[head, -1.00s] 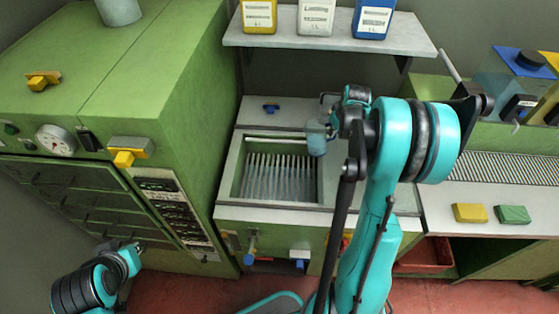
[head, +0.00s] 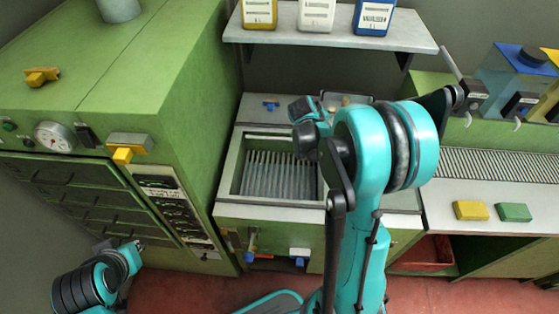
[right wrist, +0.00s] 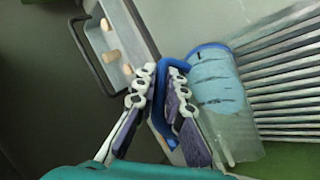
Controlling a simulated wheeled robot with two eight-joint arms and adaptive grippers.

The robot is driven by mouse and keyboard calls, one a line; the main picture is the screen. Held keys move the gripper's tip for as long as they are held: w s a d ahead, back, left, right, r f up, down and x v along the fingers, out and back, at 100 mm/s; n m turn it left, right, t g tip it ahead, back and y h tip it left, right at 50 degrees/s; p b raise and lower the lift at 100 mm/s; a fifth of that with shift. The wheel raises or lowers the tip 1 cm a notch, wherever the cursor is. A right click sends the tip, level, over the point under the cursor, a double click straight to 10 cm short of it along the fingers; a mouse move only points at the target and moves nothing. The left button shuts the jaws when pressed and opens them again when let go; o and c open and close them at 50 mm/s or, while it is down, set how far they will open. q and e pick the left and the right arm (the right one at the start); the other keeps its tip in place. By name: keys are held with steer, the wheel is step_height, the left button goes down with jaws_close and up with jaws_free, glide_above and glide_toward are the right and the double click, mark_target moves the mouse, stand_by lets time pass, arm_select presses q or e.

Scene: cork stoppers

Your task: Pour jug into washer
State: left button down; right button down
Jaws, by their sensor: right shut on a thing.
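The washer (head: 228,185) is a grey-topped green unit with an open basin holding a row of pale slats. The basin slats also show at the right of the right wrist view. In the head view my right arm hides the jug and gripper. My left gripper (head: 136,247) is low at the left, away from the washer; its finger opening is unclear.
A tray with corks (right wrist: 110,55) lies behind the washer basin. A shelf (head: 330,35) above holds yellow, white and blue containers (head: 373,17). A large green cabinet (head: 130,80) stands left. Yellow and green blocks (head: 514,212) lie on the right counter.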

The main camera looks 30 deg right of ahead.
steer(key=shift+a+r+h, duration=0.35)
steer(key=shift+r+h, duration=0.05)
steer(key=shift+r, duration=0.25)
steer(key=shift+w+a+r+h, duration=0.1)
steer(key=shift+h, duration=0.2)
steer(key=shift+a+h+b, duration=0.1)
steer(key=shift+h+b, duration=0.2)
steer(key=shift+b, duration=0.05)
steer(key=shift+n, duration=0.3)
steer(key=shift+a+r+h+b, duration=0.1)
steer(key=shift+h+b, duration=0.2)
steer(key=shift+h, duration=0.1)
steer(key=shift+w+a+h+b, duration=0.1)
steer(key=shift+a+h+b, duration=0.2)
steer(key=shift+h+b, duration=0.15)
steer(key=shift+a+r, duration=0.1)
steer(key=shift+a, duration=0.05)
steer(key=shift+a+n+h+b, duration=0.25)
steer(key=shift+n+h+b, duration=0.05)
steer(key=shift+h+b, duration=0.35)
steer(key=shift+r, duration=0.1)
